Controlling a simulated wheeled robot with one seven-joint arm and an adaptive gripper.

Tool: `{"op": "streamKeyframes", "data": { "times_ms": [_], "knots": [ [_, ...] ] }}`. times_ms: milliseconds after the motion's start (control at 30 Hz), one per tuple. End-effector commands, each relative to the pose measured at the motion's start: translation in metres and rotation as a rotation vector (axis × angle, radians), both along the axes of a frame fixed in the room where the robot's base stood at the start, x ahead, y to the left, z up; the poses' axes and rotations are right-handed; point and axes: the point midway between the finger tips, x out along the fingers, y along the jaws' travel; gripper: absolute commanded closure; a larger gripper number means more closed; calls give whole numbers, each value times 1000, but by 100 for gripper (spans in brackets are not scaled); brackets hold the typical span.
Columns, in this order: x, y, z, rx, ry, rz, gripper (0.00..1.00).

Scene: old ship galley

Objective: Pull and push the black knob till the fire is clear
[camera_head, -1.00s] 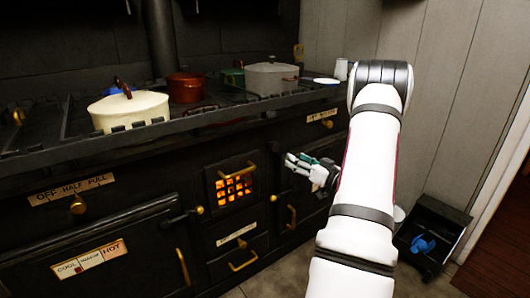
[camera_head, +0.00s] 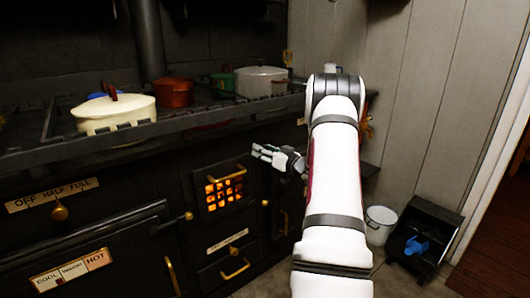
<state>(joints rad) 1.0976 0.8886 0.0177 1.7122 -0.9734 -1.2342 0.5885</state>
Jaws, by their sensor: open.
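The black stove (camera_head: 120,185) fills the left and middle of the view. Orange fire glows behind the barred window (camera_head: 223,193) of its small firebox door, which has a brass handle (camera_head: 226,176). My gripper (camera_head: 258,152) is open and empty, pointing left, just right of and a little above the firebox window in the picture. My arm hides part of the stove's right end. I cannot make out a black knob for certain against the dark stove front. A plate lettered OFF HALF FULL (camera_head: 52,195) has a brass knob (camera_head: 60,213) below it.
On the stove top stand a cream pot (camera_head: 115,115), a red pot (camera_head: 174,93), a green pot (camera_head: 223,82) and a grey pot (camera_head: 261,82). A white bucket (camera_head: 380,224) and a black bin with a blue item (camera_head: 416,246) stand on the floor at right.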

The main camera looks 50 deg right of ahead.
Motion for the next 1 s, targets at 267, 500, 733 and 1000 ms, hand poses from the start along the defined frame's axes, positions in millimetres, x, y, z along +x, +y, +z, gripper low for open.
{"op": "streamKeyframes", "data": {
  "times_ms": [267, 500, 733, 1000],
  "knots": [
    [0, 0, 0, 0, 0, 0, 80],
    [-1, 0, 0, 0, 0, 0, 100],
    [-38, 8, 0, 4, 3, -3, 100],
    [-66, 16, -1, 1, 2, -1, 100]
  ]
}}
